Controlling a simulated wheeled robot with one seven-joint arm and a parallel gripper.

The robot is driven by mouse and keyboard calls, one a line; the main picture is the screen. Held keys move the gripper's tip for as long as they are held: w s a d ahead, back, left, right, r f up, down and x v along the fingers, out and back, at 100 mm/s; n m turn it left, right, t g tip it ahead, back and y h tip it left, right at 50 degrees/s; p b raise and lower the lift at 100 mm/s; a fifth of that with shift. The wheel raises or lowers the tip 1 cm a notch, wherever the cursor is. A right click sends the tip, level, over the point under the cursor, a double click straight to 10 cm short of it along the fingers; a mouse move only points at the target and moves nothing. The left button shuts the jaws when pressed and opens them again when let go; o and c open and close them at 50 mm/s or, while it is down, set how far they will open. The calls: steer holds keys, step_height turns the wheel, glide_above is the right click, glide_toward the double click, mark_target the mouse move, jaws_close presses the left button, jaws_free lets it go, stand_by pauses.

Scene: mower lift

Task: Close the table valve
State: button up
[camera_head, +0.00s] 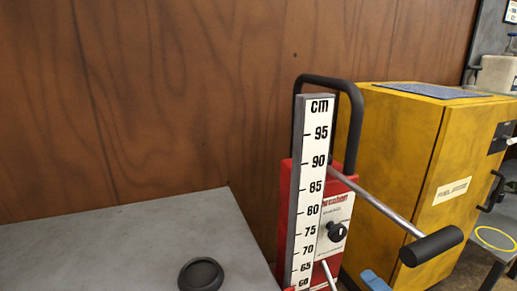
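The red lift column (285,205) stands right of the grey table (110,245), with a white cm scale (308,190) upright on its front. A small black knob (337,231) sits on the white label panel of the column, and it may be the table valve. I cannot tell from its look whether it is turned open or closed. A metal lever with a thick black grip (431,246) sticks out to the right from the column. The lower part of the column is cut off by the picture's bottom edge. My gripper is not in view.
A black round ring-shaped piece (201,274) lies on the table. A yellow cabinet (400,140) stands right behind the lift, with a blue mat on top. A blue piece (375,281) shows at the bottom edge. A brown wooden wall closes the back.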

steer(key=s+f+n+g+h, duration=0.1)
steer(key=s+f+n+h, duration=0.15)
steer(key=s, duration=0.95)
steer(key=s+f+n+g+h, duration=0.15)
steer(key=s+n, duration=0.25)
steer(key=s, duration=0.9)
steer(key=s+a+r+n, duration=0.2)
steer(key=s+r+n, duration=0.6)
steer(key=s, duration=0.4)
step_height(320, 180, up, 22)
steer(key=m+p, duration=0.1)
steer(key=p, duration=1.9)
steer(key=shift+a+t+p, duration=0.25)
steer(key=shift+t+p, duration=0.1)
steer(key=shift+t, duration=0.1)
